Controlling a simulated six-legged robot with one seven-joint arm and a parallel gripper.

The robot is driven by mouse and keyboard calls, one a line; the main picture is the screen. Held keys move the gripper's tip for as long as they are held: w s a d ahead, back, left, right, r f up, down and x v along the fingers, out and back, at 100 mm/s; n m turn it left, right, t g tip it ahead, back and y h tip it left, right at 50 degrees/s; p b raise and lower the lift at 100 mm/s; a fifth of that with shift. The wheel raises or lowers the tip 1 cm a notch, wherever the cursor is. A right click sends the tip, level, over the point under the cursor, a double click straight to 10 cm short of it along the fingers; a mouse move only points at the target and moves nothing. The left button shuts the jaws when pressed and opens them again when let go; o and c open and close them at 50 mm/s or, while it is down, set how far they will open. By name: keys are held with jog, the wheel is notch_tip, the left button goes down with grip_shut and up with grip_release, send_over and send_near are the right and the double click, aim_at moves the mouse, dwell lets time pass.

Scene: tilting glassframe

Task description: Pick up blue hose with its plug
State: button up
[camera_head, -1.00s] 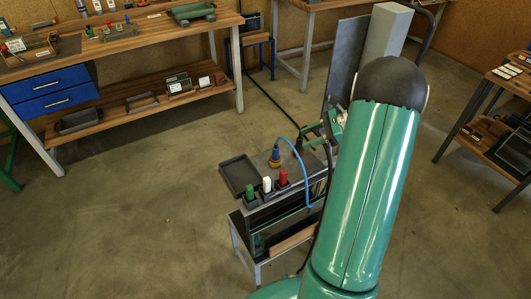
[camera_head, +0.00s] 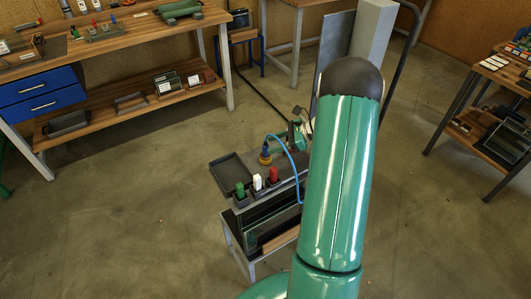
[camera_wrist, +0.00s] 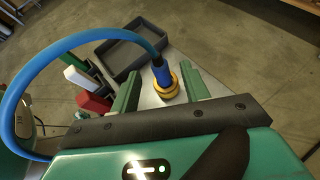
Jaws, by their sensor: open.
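The blue hose (camera_head: 294,163) arches over the small grey-topped stand in the head view, with its plug (camera_head: 265,154) upright at the top's back edge. In the wrist view the hose (camera_wrist: 72,42) curves in from the left, and its blue plug (camera_wrist: 160,72) stands in a yellow ring (camera_wrist: 168,85). My gripper (camera_wrist: 161,83) is open, its two green fingers on either side of the plug's line. The plug shows between and just beyond the fingers; I cannot tell whether they touch it. In the head view my arm hides most of the gripper.
A dark tray (camera_head: 232,174) lies on the stand's left. Green (camera_head: 240,190), white (camera_head: 257,182) and red (camera_head: 273,175) pieces stand along its front. A workbench (camera_head: 120,45) is at back left, a shelf table (camera_head: 485,120) at right. The floor around the stand is open.

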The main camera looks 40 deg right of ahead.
aim_at(266, 144)
jog(key=x, duration=0.4)
jog(key=shift+c, duration=0.5)
grip_shut()
jog(key=shift+r, duration=0.15)
